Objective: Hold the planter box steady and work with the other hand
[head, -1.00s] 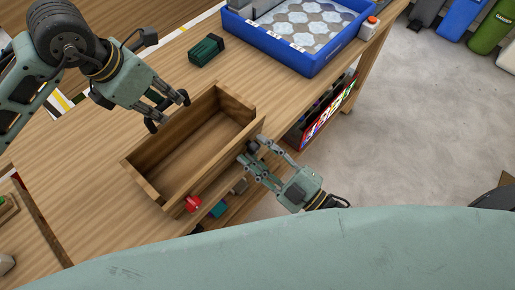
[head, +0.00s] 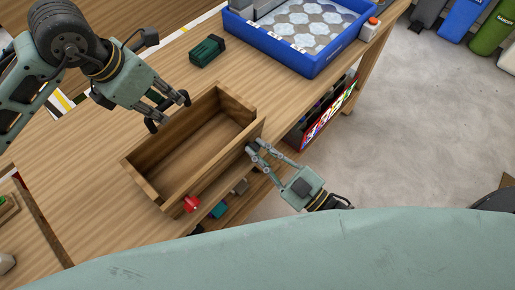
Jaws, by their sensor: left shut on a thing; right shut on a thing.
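The wooden planter box (head: 172,195) is an open, empty-looking long box on the wooden workbench, set at a slant in the middle of the head view. My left gripper (head: 168,112) is at its far left long wall, with its two dark fingertips apart along that wall; it is shut on the box, though the contact is partly hidden. My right gripper (head: 257,147) is at the outer face of the near right wall, close to the right corner. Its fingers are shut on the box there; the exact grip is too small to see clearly.
A blue tray (head: 309,65) with a patterned inside stands at the back of the workbench (head: 75,200). A dark green block (head: 207,51) lies left of it. Red (head: 191,203), teal (head: 218,209) and grey (head: 240,187) items show beside the box's near side.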

